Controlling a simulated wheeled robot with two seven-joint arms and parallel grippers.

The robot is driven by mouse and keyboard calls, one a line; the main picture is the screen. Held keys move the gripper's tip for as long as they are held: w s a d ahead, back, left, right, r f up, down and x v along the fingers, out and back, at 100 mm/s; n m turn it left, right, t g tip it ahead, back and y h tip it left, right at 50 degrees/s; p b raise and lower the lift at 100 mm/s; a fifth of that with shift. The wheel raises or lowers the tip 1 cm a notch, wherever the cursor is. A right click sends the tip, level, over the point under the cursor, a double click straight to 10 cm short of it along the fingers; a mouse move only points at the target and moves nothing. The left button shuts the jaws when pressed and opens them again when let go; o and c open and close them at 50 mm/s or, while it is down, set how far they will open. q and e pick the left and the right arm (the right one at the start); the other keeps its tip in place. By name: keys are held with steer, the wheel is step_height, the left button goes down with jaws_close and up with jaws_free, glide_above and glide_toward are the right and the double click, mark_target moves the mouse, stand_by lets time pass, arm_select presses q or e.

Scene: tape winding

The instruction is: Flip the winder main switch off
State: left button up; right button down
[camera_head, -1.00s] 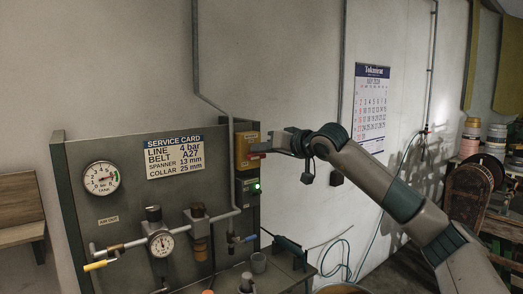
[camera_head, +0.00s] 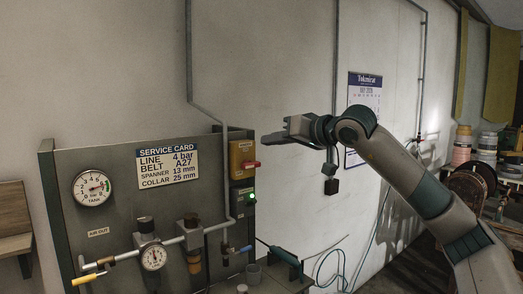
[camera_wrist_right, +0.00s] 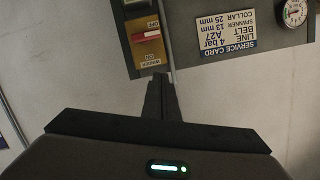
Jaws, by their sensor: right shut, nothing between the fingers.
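The winder main switch is a yellow box (camera_head: 242,153) on the right edge of the dark panel, with a red handle (camera_head: 250,164) sticking out from its lower part. The right wrist view shows the box (camera_wrist_right: 140,58) upside down, with the red handle (camera_wrist_right: 147,36) nearer the OFF mark than the ON mark. My right gripper (camera_head: 268,138) is shut and empty, to the right of and above the handle, apart from it. Its fingers (camera_wrist_right: 160,82) point toward the panel in the wrist view. My left gripper is not in view.
A small box with a lit green lamp (camera_head: 252,197) sits just below the switch. The service card (camera_head: 167,164), a tank gauge (camera_head: 92,187) and pipework fill the panel to the left. A wall calendar (camera_head: 363,95) hangs behind my right arm. Bare wall lies above the switch.

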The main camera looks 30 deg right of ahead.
steer(key=shift+a+b+v, duration=0.2)
steer(key=shift+b+v, duration=0.15)
steer(key=shift+v, duration=1.05)
